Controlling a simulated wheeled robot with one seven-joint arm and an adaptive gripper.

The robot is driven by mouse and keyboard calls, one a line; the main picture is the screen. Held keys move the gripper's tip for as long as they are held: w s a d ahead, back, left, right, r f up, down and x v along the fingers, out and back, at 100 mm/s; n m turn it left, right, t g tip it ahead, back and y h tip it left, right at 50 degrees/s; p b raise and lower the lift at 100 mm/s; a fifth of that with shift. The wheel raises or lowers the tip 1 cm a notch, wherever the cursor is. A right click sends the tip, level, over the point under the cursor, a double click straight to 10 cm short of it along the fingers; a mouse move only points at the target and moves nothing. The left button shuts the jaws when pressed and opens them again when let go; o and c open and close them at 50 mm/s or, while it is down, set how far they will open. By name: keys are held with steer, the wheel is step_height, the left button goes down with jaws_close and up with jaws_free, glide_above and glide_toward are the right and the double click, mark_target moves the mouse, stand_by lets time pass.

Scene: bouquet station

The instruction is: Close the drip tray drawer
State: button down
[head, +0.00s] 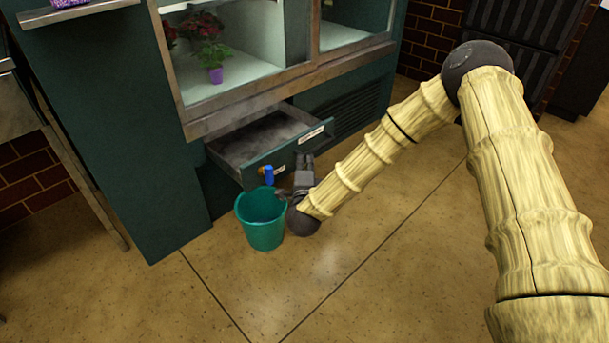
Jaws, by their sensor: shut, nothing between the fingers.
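The drip tray drawer (225,149) is a shallow grey tray with a dark green front, low in the dark green cabinet (125,120). It stands pulled out, with its inside showing. Its front carries a white label and a small orange-brown part near a blue-handled tap (268,174). My gripper (303,162) is shut and empty, at the right part of the drawer front, low near the floor. I cannot tell whether its fingertips touch the front.
A teal bucket (262,222) stands on the floor just below the drawer front and left of my gripper. A vented panel (348,112) is right of the drawer. Potted red flowers (208,50) are in the glass-fronted display above.

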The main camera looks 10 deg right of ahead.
mark_target(301, 153)
steer(key=w, duration=0.1)
steer(key=w+b, duration=0.1)
steer(key=w, duration=0.1)
steer(key=w+b, duration=0.1)
steer(key=w, duration=0.1)
steer(key=shift+a+f, duration=0.15)
steer(key=shift+a, duration=0.25)
steer(key=shift+w+a+b, duration=0.55)
steer(key=shift+w+b, duration=0.05)
steer(key=shift+w, duration=0.1)
steer(key=shift+w+r, duration=0.15)
steer(key=shift+r, duration=0.05)
